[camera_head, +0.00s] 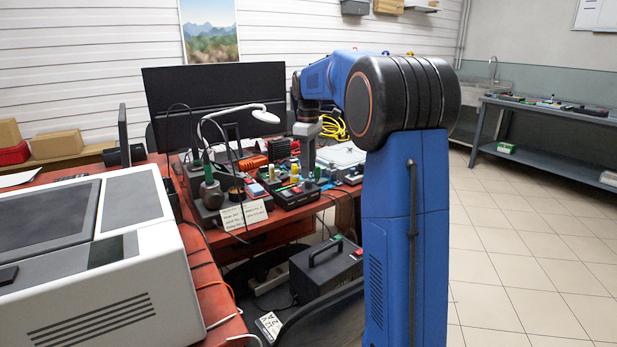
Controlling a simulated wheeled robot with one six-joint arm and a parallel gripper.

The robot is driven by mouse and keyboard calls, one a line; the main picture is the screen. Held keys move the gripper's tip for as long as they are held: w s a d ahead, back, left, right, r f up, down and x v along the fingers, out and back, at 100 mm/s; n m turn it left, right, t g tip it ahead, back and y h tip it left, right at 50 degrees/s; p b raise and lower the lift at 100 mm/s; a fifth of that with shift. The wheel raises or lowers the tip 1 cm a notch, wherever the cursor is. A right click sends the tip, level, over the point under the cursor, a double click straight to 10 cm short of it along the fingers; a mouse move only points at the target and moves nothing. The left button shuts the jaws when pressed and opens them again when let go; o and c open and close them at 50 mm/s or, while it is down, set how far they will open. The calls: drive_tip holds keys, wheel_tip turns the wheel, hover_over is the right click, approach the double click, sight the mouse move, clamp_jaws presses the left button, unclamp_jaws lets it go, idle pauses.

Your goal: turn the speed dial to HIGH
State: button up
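My blue and black arm reaches from the right over the red-topped bench (255,225). My gripper (308,172) points down at a dark device (292,198) with small coloured parts on top, near the bench's front edge. The fingertips are small and blend with the device, so I cannot tell whether they are open or shut, or whether they touch it. I cannot make out the speed dial or its HIGH mark; it may be too small or hidden by my gripper.
A large white machine (120,290) fills the left front. A desk lamp (262,116), a monitor (215,90), a yellow coiled hose (333,127) and paper cards (243,215) crowd the bench. A black box (326,268) stands below. The tiled floor at right is clear.

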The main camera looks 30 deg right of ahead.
sight(309, 181)
drive_tip(key=shift+f, duration=1.9)
clamp_jaws()
